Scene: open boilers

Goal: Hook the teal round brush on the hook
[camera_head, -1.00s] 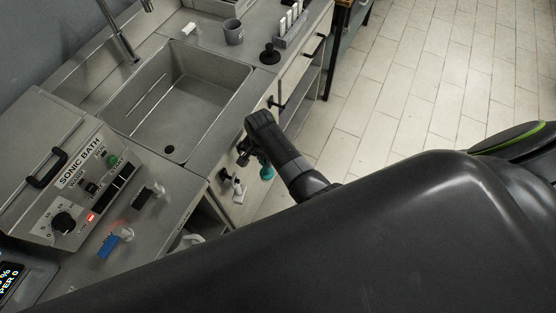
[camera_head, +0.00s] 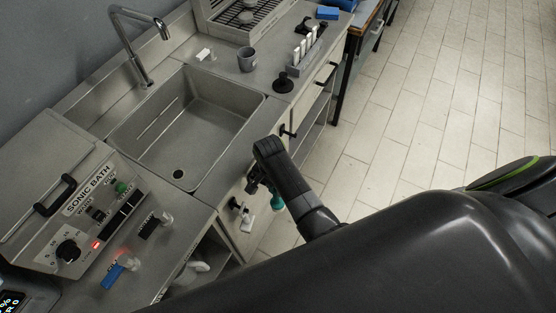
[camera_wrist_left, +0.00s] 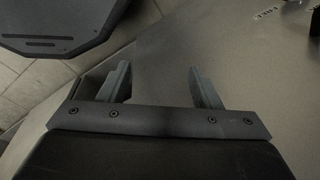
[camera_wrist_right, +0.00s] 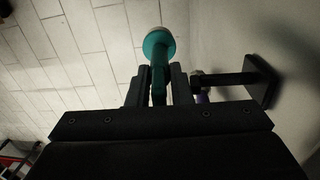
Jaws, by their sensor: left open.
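The teal round brush (camera_wrist_right: 158,52) is between the fingers of my right gripper (camera_wrist_right: 158,88), which is shut on its handle. Its round head points away from the gripper. In the head view the brush (camera_head: 277,203) shows below my right gripper (camera_head: 262,186), beside the counter front. A dark hook (camera_wrist_right: 236,78) on a square wall plate is just right of the right fingers; a small purple thing is at its inner end. Whether brush and hook touch is unclear. My left gripper (camera_wrist_left: 160,85) is open and empty above a grey surface.
Another dark hook (camera_head: 235,203) on the counter front has a white item (camera_head: 247,221) beneath it. A further hook (camera_head: 288,131) is farther along. The sink (camera_head: 190,125), sonic bath (camera_head: 85,195) and grey cup (camera_head: 247,59) are on the counter. The tiled floor at right is clear.

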